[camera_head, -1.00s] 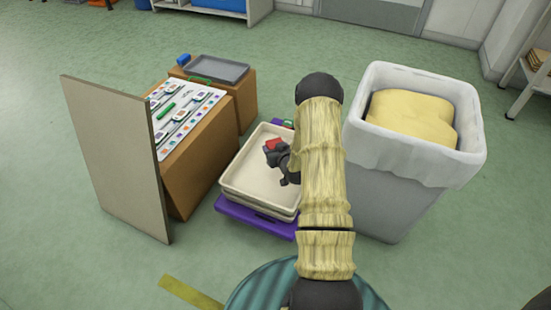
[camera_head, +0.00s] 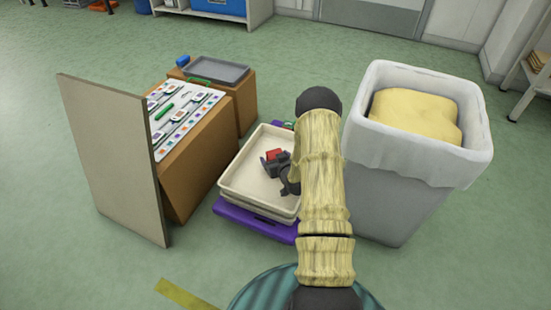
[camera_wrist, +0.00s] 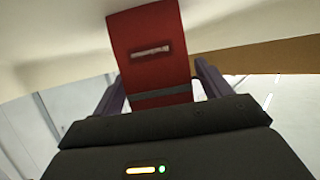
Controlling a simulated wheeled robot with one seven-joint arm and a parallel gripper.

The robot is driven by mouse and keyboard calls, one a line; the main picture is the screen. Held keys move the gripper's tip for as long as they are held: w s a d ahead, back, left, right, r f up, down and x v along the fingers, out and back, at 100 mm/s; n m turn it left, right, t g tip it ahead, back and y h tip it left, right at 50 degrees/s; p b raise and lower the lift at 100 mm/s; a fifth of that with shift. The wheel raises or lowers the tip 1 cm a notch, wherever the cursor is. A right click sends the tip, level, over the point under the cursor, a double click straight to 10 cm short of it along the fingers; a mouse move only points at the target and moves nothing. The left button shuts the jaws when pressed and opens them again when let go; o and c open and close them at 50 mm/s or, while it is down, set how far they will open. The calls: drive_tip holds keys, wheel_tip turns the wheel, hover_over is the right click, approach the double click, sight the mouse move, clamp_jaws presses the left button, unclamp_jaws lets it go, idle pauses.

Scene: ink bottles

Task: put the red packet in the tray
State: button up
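The red packet (camera_head: 274,154) is at the tip of my gripper (camera_head: 276,162), which appears over the inside of the cream tray (camera_head: 247,175) in the head view. In the wrist view the red packet (camera_wrist: 150,55) stands out between the two dark purple fingers of my gripper (camera_wrist: 160,92), one close on each side. It looks held, with its lower end hidden behind the gripper body. A pale cream surface is behind it. I cannot tell whether the packet touches the tray. My arm hides the tray's right side.
The cream tray rests on a purple base (camera_head: 255,228). To its left stand a brown box with a white sorting sheet (camera_head: 185,110) and an upright panel (camera_head: 115,160). A smaller grey tray (camera_head: 217,70) sits on a box behind. A lined bin (camera_head: 400,190) stands right of my arm.

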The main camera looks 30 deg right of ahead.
drive_tip(key=shift+r, duration=0.2)
drive_tip(key=shift+s+r+p, duration=0.1)
drive_tip(key=shift+s+p, duration=0.2)
drive_tip(key=p+v, duration=0.5)
drive_tip(key=v, duration=0.6)
drive_tip(key=shift+s, duration=0.2)
